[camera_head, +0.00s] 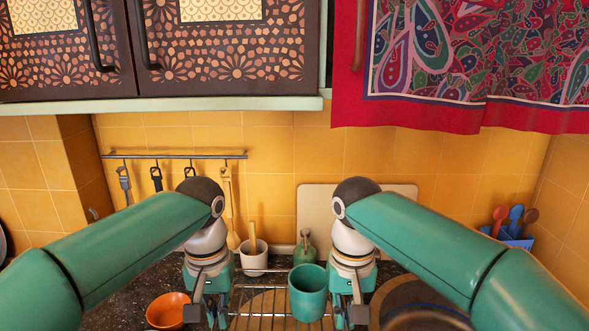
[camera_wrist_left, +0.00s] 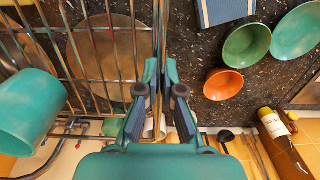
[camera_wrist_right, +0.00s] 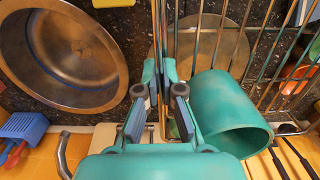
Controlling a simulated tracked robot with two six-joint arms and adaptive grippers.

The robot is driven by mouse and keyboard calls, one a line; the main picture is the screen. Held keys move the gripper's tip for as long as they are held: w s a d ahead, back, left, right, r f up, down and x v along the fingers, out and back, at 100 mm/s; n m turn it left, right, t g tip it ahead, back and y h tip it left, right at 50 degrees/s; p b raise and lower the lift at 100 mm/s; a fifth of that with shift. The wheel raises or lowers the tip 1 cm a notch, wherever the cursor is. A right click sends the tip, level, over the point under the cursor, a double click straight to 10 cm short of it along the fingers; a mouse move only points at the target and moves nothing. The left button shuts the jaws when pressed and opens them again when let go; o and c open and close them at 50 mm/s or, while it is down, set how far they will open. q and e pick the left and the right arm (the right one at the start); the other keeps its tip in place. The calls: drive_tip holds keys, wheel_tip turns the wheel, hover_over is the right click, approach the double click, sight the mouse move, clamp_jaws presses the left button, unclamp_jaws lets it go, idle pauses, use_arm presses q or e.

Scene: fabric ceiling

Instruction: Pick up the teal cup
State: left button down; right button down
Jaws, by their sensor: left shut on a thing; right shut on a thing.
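The teal cup (camera_head: 308,292) stands between my two grippers, at a wire rack (camera_head: 268,314). It also shows at the left of the left wrist view (camera_wrist_left: 30,110) and at the right of the right wrist view (camera_wrist_right: 228,112). My left gripper (camera_head: 212,312) is left of the cup, apart from it. Its fingers are closed at a metal bar of the rack in the left wrist view (camera_wrist_left: 159,78). My right gripper (camera_head: 350,312) is right of the cup, its fingers closed at the rack's other side bar (camera_wrist_right: 158,78). Neither gripper holds the cup.
An orange bowl (camera_head: 168,310) is left of my left gripper. A round metal basin (camera_wrist_right: 75,50) is at the right. A brown bottle (camera_wrist_left: 282,145) shows in the left wrist view.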

use_arm(q)
drive_tip(key=shift+s+r, duration=0.1)
drive_tip(key=shift+r, duration=0.1)
use_arm(e)
drive_tip(key=shift+s+r, duration=0.1)
drive_tip(key=shift+r, duration=0.1)
use_arm(q)
drive_tip(key=shift+f, duration=0.1)
use_arm(e)
drive_tip(key=shift+f, duration=0.1)
